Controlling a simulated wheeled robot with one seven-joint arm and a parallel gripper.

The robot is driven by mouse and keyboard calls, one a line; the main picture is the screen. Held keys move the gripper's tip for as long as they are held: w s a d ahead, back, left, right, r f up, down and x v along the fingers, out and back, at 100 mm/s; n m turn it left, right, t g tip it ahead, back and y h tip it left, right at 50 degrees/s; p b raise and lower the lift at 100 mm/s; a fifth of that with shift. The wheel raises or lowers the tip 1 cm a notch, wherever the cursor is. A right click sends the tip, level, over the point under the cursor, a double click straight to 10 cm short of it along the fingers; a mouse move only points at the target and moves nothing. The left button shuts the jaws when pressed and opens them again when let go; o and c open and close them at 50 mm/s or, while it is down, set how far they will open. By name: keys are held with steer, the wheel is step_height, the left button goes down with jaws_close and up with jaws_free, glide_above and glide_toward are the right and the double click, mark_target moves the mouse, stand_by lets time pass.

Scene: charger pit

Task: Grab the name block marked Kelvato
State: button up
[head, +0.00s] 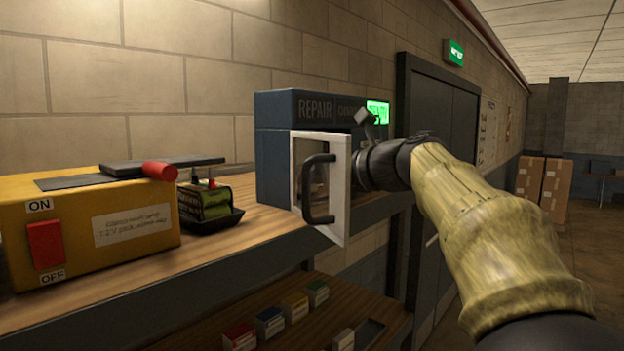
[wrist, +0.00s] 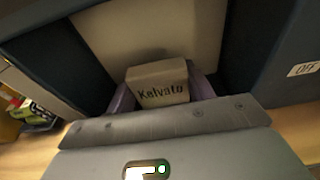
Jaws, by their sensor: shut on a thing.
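The name block marked Kelvato (wrist: 158,80) is a tan block with dark lettering, seen in the middle of the wrist view. My gripper (wrist: 163,93) is shut on it, with one pale purple finger on each side. The block and fingers are inside the dark-walled opening of the repair cabinet (head: 283,165). In the head view the cabinet's open door, with a black handle, hides the block and the fingers. I cannot tell from these views whether the block still touches the cabinet floor.
The white-framed door (head: 340,205) stands open close to my wrist. A yellow box (head: 105,245) with a red switch and a small battery-like item in a black tray (head: 212,221) are on the bench to the left. Several coloured blocks (head: 270,322) lie on the lower shelf.

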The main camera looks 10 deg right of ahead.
steer(key=shift+r, duration=0.15)
steer(key=shift+r, duration=1.5)
steer(key=f+b+v, duration=0.1)
steer(key=b+v, duration=0.1)
steer(key=v, duration=0.7)
steer(key=f+b+v, duration=0.2)
steer(key=b+v, duration=0.1)
steer(key=v, duration=0.5)
steer(key=shift+s+d, duration=0.45)
steer(key=shift+s, duration=0.15)
steer(key=shift+f, duration=0.1)
